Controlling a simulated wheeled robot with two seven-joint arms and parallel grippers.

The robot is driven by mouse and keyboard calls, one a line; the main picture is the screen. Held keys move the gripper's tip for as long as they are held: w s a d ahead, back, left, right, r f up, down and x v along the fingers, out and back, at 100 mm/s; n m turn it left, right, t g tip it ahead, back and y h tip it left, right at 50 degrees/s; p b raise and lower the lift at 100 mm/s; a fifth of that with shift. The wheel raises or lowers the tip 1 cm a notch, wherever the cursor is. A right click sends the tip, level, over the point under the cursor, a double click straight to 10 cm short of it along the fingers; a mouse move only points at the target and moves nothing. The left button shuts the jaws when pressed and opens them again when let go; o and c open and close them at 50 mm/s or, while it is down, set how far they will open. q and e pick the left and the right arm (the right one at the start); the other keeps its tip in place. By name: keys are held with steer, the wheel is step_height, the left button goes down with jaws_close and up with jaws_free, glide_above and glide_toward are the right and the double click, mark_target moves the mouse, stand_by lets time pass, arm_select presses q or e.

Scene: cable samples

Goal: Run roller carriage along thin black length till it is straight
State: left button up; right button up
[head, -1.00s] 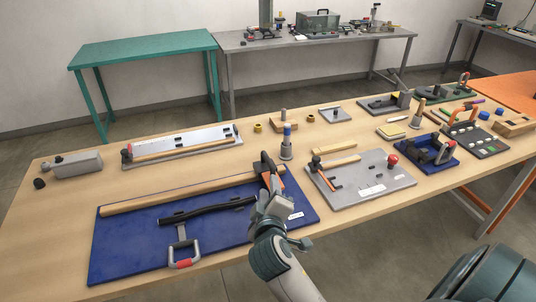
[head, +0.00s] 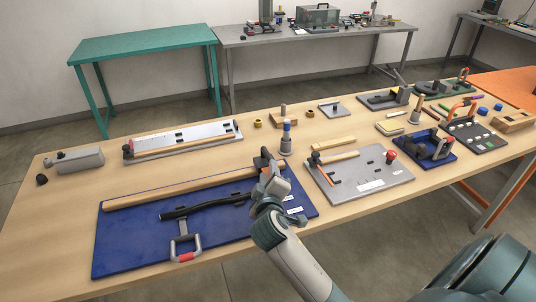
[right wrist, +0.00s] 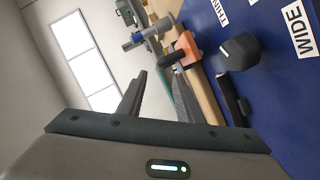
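A thin black length (head: 212,205) lies on the blue board (head: 135,245), slightly bent, its right end near my right gripper. The roller carriage (head: 182,238), a grey frame with a red grip, sits at the near side of its left part; whether its rollers touch it is unclear. My right gripper (head: 270,183) is over the board's right part, beside a black clamp (head: 264,158), apart from the carriage. In the right wrist view its dark fingers (right wrist: 160,98) stand apart with nothing visible between them. My left gripper is out of view.
A wooden bar (head: 180,188) runs along the board's far side. The right wrist view shows an orange and black clamp (right wrist: 182,50), a black knob (right wrist: 239,52) and labels THIN and WIDE. A grey board (head: 385,180) stands to the right. The table's left front is bare.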

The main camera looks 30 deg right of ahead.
mark_target(268, 156)
steer(key=p+x, duration=0.2)
steer(key=x, duration=0.7)
steer(key=shift+w+d, duration=0.25)
steer(key=shift+w+d+f, duration=0.25)
steer(key=shift+w+d, duration=0.1)
steer(key=shift+w, duration=0.25)
jaws_close()
